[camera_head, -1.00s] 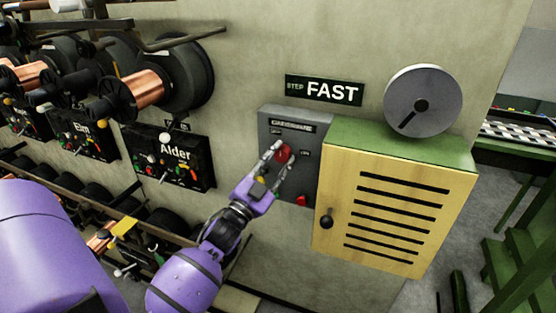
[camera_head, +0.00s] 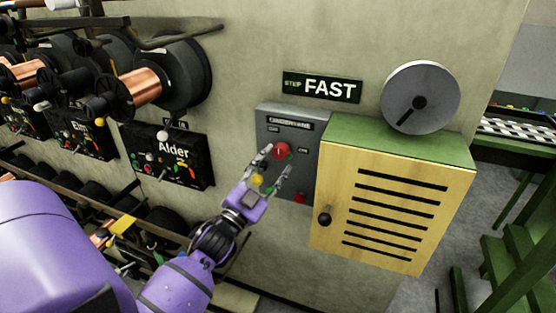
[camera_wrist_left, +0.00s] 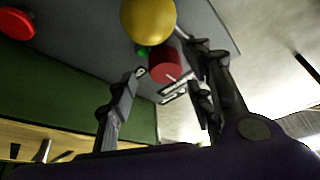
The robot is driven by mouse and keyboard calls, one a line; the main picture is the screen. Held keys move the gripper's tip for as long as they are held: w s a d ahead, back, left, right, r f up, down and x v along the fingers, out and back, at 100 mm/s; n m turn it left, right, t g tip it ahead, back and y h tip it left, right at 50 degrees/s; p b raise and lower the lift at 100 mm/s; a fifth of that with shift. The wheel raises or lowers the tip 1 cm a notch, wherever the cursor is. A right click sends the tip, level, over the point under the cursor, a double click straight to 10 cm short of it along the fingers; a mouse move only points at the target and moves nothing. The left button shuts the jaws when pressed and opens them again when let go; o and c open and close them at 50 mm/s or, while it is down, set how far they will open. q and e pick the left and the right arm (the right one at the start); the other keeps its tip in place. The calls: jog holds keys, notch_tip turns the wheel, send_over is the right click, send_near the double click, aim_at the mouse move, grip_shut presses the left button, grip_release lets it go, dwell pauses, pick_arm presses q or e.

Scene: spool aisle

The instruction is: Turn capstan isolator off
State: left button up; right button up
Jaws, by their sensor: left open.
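The grey isolator panel (camera_head: 270,125) is on the wall under the FAST sign; its small label is hard to read. It carries a red rotary knob (camera_head: 282,151), with a yellow knob (camera_head: 257,180) and a red button (camera_head: 299,198) lower down. My left gripper (camera_head: 276,162) is open just in front of the panel, its fingertips apart and just below-left of the red knob. In the left wrist view the red knob (camera_wrist_left: 165,65) shows beyond and between the open fingers, with the yellow knob (camera_wrist_left: 148,18) close by. I cannot tell the knob's setting. My right gripper is not seen.
A yellow slatted cabinet (camera_head: 390,205) with a green top juts out right of the panel. A grey disc (camera_head: 420,97) is above it. The Alder control box (camera_head: 170,155) and copper spools (camera_head: 130,90) are to the left.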

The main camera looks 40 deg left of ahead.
pick_arm(q)
jog(key=v, duration=0.9)
jog(key=shift+s+f, duration=0.15)
